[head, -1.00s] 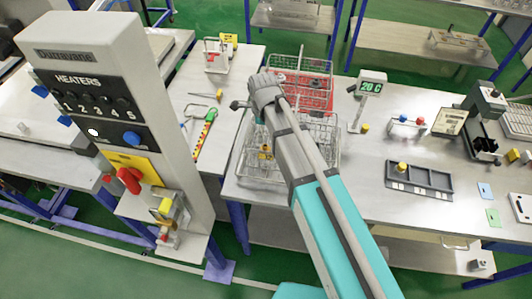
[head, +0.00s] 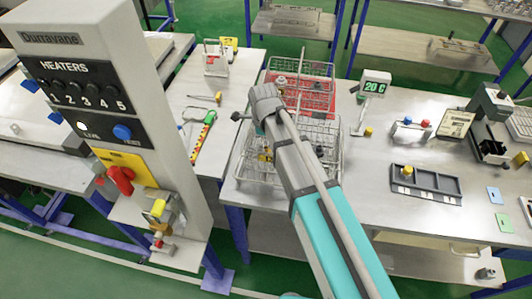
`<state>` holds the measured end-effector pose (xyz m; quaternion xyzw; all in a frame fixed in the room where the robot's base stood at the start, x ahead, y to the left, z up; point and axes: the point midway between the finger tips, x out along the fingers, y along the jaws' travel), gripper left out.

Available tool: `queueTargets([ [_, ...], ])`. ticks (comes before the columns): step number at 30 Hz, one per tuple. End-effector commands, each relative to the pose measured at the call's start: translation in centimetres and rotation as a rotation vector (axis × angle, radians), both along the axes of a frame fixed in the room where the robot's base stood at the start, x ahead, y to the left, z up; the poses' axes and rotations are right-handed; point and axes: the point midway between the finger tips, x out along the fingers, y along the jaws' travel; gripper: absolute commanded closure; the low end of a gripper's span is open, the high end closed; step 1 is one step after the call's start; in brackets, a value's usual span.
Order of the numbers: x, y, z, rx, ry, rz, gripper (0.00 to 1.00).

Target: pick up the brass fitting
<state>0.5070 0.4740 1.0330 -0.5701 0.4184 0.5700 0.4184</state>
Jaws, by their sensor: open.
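Several small brass-coloured pieces show in the head view, and I cannot tell for sure which is the fitting. One brass piece (head: 368,132) stands upright on the bare bench right of the wire baskets. Another yellow-brass piece (head: 407,171) sits in a grey compartment tray (head: 436,187) further right. A third small yellow piece (head: 266,156) lies in the near wire basket, partly hidden by wires and my arm. My gripper (head: 239,116) is open at the arm's end, over the left side of the near basket. Its fingers are mostly hidden, and I see nothing held.
The near wire basket (head: 322,127) and a red-floored basket (head: 308,96) stand in the middle. A display reading 20 C (head: 374,83) is behind the upright brass piece. The heater column (head: 90,95) rises at the left.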

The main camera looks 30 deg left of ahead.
Motion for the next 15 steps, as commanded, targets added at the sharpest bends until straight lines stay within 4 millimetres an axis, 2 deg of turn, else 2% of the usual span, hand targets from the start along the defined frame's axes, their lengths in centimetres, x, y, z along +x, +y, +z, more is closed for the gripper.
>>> queueTargets([
  [8,0.0,-0.1,-0.5,0.0,0.0,-0.001,0.0],
  [15,0.1,-0.3,-2.2,0.0,0.0,-0.001,0.0],
])
